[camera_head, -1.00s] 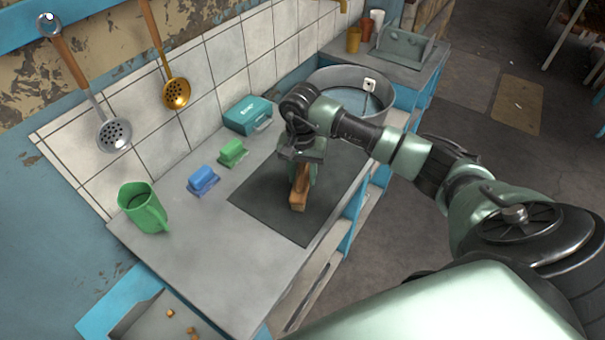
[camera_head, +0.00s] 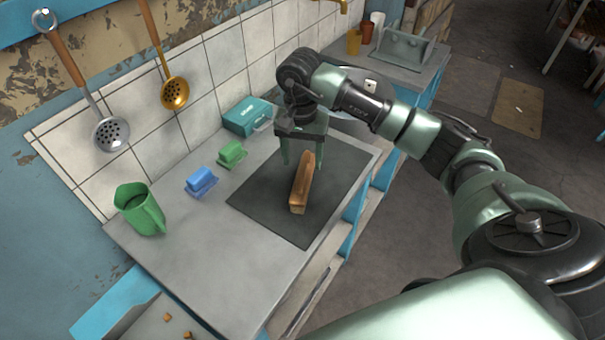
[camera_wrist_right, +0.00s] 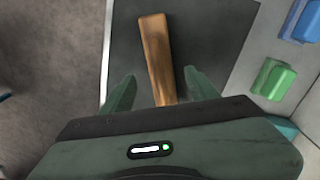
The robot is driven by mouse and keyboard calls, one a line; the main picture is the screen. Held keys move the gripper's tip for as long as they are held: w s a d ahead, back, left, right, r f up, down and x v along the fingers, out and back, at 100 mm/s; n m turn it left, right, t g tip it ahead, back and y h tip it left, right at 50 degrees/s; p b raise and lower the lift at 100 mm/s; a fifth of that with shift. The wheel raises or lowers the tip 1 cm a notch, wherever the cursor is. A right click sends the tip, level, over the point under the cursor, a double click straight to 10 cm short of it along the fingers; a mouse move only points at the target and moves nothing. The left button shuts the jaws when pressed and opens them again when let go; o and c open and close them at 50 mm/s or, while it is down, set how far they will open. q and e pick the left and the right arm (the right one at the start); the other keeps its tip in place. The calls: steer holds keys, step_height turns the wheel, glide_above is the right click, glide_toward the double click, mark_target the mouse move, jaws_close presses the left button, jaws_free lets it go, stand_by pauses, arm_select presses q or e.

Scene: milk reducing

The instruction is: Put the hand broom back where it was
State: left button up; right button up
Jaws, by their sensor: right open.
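The hand broom (camera_head: 301,184), a long wooden block, lies on the dark mat (camera_head: 261,198) on the counter. In the right wrist view the broom (camera_wrist_right: 156,55) runs between the two green fingers, with its far end beyond them. My right gripper (camera_head: 305,162) is open above the mat, at the broom's far end. Its fingers (camera_wrist_right: 160,92) stand apart from the broom in the wrist view. Any bristles are hidden or cannot be made out. My left gripper is not in view.
A green jug (camera_head: 140,211), a blue brush-like block (camera_head: 201,182), a green one (camera_head: 231,154) and a teal box (camera_head: 246,116) stand along the tiled wall. Bare counter (camera_head: 205,250) lies left of the mat.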

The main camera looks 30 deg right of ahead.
step_height(320, 180, up, 5)
steer(key=shift+b, duration=0.35)
stand_by(0.4)
